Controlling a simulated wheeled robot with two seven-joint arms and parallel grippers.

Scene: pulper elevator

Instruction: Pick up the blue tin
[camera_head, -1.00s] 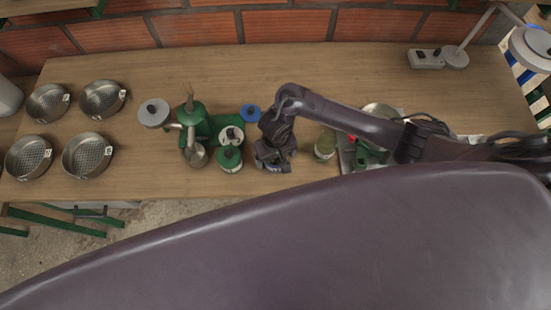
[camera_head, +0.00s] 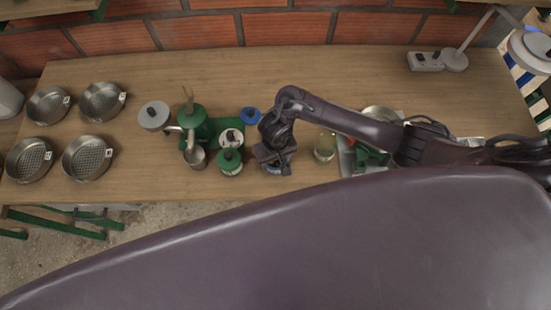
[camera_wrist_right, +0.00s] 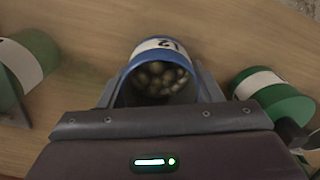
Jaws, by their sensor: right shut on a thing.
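The blue tin (camera_wrist_right: 157,75) is between the fingers of my right gripper (camera_wrist_right: 155,92) in the right wrist view. It has a white label reading L2, and its open mouth shows several pale brown beans or similar bits inside. My right gripper (camera_head: 273,165) reaches down over the table in the head view, shut on the tin, which is mostly hidden there behind the gripper. I cannot tell whether the tin touches the table. My left gripper is not in view.
A blue lid or disc (camera_head: 250,115) lies left of the gripper. Green tins (camera_head: 230,162) and a green grinder-like machine (camera_head: 194,122) stand farther left. A glass jar (camera_head: 325,147) and a metal tray (camera_head: 347,158) are to the right. Several round sieves (camera_head: 88,157) sit far left.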

